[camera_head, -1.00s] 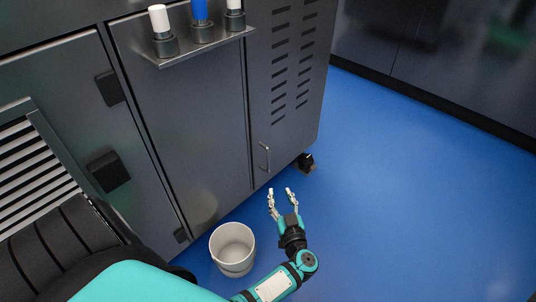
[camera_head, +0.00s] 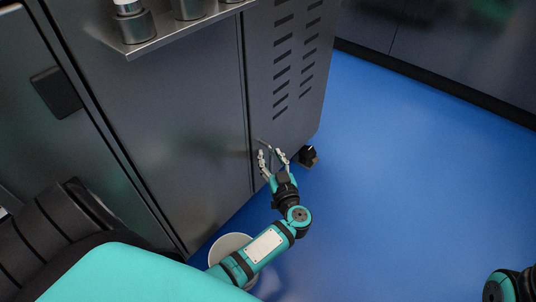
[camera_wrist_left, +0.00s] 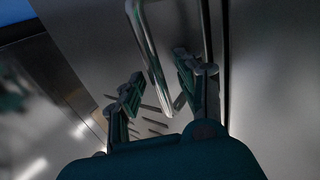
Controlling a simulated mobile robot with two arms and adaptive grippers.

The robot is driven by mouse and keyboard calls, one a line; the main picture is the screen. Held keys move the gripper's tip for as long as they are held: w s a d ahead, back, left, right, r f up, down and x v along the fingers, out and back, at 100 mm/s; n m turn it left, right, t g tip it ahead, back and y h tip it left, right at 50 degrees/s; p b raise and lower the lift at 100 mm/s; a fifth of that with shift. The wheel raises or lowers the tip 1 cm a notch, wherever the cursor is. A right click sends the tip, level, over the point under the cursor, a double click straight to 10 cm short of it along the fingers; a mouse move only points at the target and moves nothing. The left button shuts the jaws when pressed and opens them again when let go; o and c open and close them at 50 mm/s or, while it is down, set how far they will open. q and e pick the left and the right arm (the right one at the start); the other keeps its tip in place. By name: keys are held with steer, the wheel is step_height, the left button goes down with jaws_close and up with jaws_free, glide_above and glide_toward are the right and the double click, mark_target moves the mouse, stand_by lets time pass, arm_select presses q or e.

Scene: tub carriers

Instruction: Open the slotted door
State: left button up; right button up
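The slotted door (camera_head: 289,62) is the dark grey metal panel with rows of slots at the right of the cabinet front in the head view. It looks closed. Its thin bar handle (camera_head: 263,144) sits low on its left side, partly hidden by my left gripper. My left gripper (camera_head: 270,153) is open at the handle. In the left wrist view, the handle bar (camera_wrist_left: 152,55) runs between the two open fingers (camera_wrist_left: 158,92), and I see no clear contact. Part of my right arm shows at the bottom right corner, but its gripper is out of view.
A white bucket (camera_head: 229,243) stands on the blue floor under my left arm, partly hidden. A caster (camera_head: 308,156) is at the cabinet's lower corner. A shelf with cups (camera_head: 137,25) is at the top. The blue floor (camera_head: 400,180) at right is clear.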

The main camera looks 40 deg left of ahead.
arm_select(q)
steer(key=shift+r, duration=0.1)
jaws_close()
stand_by(0.7)
